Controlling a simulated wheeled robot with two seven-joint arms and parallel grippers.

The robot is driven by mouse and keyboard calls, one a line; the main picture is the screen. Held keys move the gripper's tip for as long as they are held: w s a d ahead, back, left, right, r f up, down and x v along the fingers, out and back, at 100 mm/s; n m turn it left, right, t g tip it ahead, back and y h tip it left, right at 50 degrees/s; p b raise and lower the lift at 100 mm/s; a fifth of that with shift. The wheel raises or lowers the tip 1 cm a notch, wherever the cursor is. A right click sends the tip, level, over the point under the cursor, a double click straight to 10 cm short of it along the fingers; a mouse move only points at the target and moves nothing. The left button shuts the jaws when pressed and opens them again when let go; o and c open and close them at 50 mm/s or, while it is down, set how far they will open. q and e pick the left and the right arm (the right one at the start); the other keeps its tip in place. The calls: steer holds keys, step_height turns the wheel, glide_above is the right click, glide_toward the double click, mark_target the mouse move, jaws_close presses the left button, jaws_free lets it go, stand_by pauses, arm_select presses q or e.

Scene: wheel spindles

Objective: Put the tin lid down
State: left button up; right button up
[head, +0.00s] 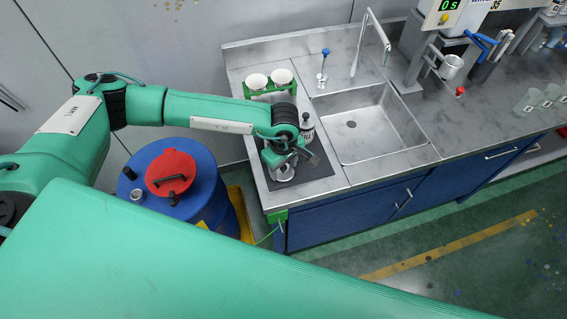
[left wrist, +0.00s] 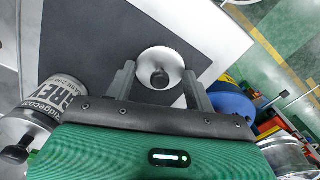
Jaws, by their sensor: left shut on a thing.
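The tin lid (head: 283,174) is a round silver disc at the front end of the dark mat (head: 318,168), left of the sink. In the left wrist view the lid (left wrist: 153,56) shows a dark round spot in its middle. My left gripper (head: 281,158) reaches down over it and is shut on it, one finger on each side in the left wrist view (left wrist: 160,78). Whether the lid touches the mat is unclear. A labelled tin (head: 307,128) stands just behind the gripper; its grey label shows in the left wrist view (left wrist: 62,95). My right gripper is out of view.
The steel sink (head: 365,130) is to the right. A blue drum (head: 205,190) with a red lid stands left of the counter.

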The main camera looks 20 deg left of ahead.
mark_target(284, 167)
arm_select(q)
steer(key=shift+f, duration=0.25)
steer(key=o, duration=1)
steer(key=shift+c, duration=0.2)
steer(key=shift+r, duration=0.15)
steer(key=shift+r, duration=0.15)
step_height(284, 167, up, 12)
steer(key=b, duration=0.5)
